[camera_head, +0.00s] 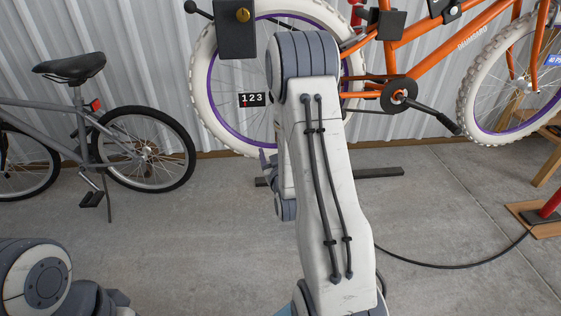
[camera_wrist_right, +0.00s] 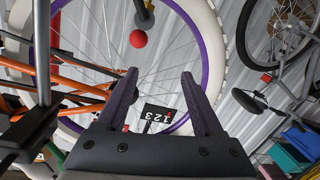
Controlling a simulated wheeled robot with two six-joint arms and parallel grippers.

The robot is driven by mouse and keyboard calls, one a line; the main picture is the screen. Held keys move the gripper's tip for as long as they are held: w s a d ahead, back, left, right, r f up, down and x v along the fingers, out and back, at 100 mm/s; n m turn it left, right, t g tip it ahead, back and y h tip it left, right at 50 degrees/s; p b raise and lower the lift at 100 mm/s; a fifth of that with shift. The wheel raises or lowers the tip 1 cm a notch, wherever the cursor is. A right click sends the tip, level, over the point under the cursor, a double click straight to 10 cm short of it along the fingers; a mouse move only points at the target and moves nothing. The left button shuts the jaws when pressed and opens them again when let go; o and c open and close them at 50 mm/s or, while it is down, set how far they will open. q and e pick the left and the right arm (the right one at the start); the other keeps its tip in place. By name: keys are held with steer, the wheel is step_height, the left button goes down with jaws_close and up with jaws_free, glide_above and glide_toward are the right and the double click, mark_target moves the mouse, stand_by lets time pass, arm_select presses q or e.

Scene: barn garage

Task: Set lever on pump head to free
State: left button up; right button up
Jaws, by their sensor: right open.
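A dark box-like part with a brass knob (camera_head: 243,15) shows at the top of the head view, in front of the orange bike's wheel. A rod with a black ball (camera_head: 190,7) sticks out to its left. In the right wrist view a short dark stem carries a red ball (camera_wrist_right: 138,39) near the same wheel. I cannot tell which part is the pump head's lever or how it is set. My right gripper (camera_wrist_right: 160,76) is open and empty, with the red ball beyond its fingertips. In the head view it is mostly hidden behind my right arm. My left gripper is out of view.
The orange bike (camera_head: 405,35) is held off the floor, with a white tyre and a "123" tag (camera_head: 252,99) by its wheel. A grey bike (camera_head: 75,105) stands at left. A black hose (camera_head: 450,266) runs to a red part on a wooden base (camera_head: 530,228) at right.

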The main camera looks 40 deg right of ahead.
steer(key=shift+m+t+h, duration=0.3)
steer(key=shift+m+h, duration=0.1)
steer(key=shift+h, duration=0.4)
steer(key=w+d+f+b, duration=0.1)
steer(key=w+d+b, duration=0.1)
steer(key=b, duration=0.1)
steer(key=w+d+b, duration=0.2)
steer(key=d+b, duration=0.1)
steer(key=w+d+f+b, duration=0.1)
steer(key=w+d+b, duration=0.2)
steer(key=b, duration=0.1)
steer(key=shift+d+f, duration=0.15)
steer(key=shift+f, duration=0.15)
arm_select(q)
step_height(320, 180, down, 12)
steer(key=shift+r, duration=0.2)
